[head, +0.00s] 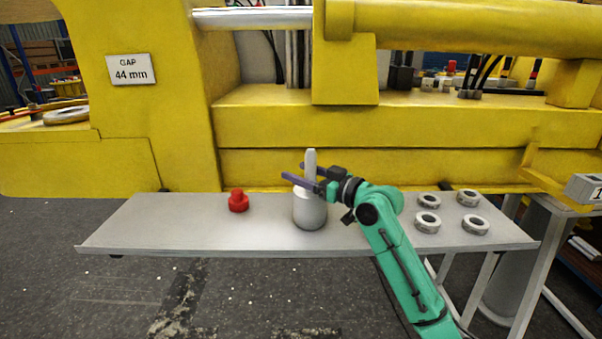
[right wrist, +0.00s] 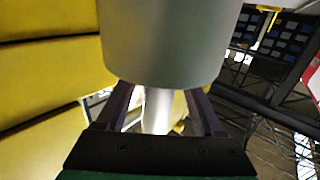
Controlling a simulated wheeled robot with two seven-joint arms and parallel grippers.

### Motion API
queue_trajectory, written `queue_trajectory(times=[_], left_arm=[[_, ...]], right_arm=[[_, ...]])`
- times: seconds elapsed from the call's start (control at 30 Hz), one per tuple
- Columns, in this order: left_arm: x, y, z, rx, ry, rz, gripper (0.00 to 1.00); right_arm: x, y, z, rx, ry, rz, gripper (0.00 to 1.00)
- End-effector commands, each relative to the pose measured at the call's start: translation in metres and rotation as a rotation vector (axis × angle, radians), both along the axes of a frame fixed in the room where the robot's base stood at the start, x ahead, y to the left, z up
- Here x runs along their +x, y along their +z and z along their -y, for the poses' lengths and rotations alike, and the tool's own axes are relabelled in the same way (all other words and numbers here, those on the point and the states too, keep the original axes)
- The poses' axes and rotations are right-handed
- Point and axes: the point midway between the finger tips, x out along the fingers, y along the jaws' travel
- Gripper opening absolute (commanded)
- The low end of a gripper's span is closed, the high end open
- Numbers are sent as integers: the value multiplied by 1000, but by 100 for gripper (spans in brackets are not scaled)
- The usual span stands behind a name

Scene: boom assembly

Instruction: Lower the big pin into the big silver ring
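The big pin (head: 310,211) is a thick grey cylinder with a thin stem on top. It stands upright on the grey shelf (head: 180,222). My right gripper (head: 298,172) is at the stem, one finger on each side of it. In the right wrist view the pin's body (right wrist: 165,40) fills the top, and the stem (right wrist: 157,108) is between the dark fingers with gaps beside it, so the gripper looks open. A large silver ring (head: 67,118) lies on the yellow machine at the far left. My left gripper is not in view.
A red knobbed piece (head: 238,202) stands on the shelf left of the pin. Several small silver rings (head: 475,225) lie at the shelf's right end. The yellow machine (head: 400,125) rises behind the shelf. The shelf's left end is clear.

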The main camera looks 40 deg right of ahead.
Motion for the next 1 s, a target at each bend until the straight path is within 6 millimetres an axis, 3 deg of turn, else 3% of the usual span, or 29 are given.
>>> queue_trajectory(times=[0.13, 0.27, 0.7, 0.83, 1.0], left_arm=[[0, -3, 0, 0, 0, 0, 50], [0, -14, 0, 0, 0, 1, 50], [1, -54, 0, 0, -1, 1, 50], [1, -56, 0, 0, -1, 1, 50], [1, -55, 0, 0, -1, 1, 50]], right_arm=[[-4, -6, 1, 2, 1, -9, 69], [-22, -8, 6, 1, -1, -6, 69], [-129, -4, 30, 0, -1, 0, 69], [-141, -2, 33, -1, -1, 0, 69], [-143, 0, 33, -1, 0, 0, 69]])
